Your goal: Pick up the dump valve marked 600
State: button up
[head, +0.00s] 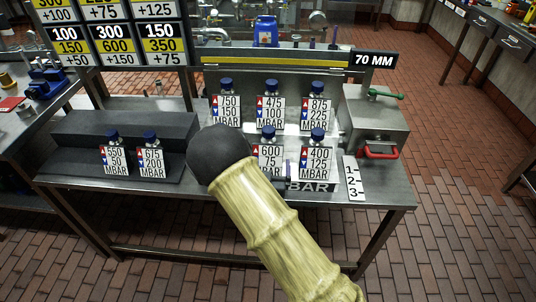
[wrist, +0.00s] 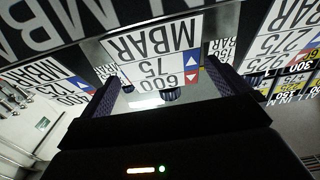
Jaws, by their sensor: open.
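The dump valve marked 600 (head: 270,155) stands in the front row of the stepped rack in the head view, with a blue cap and a white 600 / 75 MBAR plate. The two dark fingers are apart, one to each side of the plate's lower part in the picture. I cannot tell whether they touch the valve. The gripper is mostly hidden behind my arm in the head view.
The valve marked 400 (head: 316,160) stands close to the right. Valves 750 (head: 227,107), 475 (head: 271,110) and 875 (head: 318,110) form the row behind. Valves 550 (head: 115,158) and 675 (head: 151,158) stand on the dark left step. A metal box with a red handle (head: 378,151) is at right.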

aim_at(267, 161)
jog(key=shift+w+f+p, duration=0.2)
jog(key=shift+w+f, duration=0.05)
jog(key=shift+w, duration=1.05)
jog(key=shift+w+f+p, duration=0.2)
jog(key=shift+w+f, duration=0.05)
jog(key=shift+w, duration=1.05)
jog(key=shift+r, duration=0.1)
jog(key=c, duration=1.1)
notch_tip(267, 161, up, 10)
